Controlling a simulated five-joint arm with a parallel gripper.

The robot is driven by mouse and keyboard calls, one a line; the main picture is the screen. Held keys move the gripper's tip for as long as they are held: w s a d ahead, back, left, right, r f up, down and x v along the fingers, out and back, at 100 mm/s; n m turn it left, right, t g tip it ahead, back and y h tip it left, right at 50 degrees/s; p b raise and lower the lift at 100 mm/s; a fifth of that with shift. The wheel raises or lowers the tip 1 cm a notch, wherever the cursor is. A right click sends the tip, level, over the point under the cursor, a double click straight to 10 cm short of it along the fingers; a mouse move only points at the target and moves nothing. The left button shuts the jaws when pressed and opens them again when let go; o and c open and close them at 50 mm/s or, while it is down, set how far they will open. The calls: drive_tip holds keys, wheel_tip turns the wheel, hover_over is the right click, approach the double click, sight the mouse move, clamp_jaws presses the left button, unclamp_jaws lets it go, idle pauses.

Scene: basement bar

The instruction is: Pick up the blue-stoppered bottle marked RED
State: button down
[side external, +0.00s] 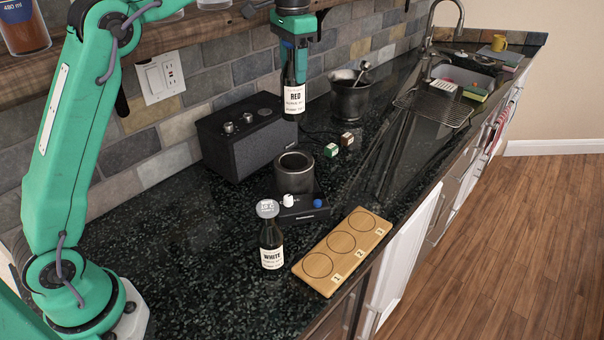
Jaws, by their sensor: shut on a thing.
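The dark bottle marked RED (293,98) hangs upright above the counter, its white label facing the camera. My gripper (293,52) is shut on the top of this bottle from above. The jaws cover the bottle's top, so its stopper cannot be made out. The bottle's base is clear of the counter, in front of the tiled wall as seen here.
A bottle marked WHITE (271,245) with a pale round top stands beside a wooden board (324,284) with numbered circles. A black speaker (247,136), dark cup (294,172), small black box (303,209), two small cubes and a metal mortar (350,98) stand nearby.

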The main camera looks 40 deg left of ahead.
drive_tip(key=shift+r, duration=3.45)
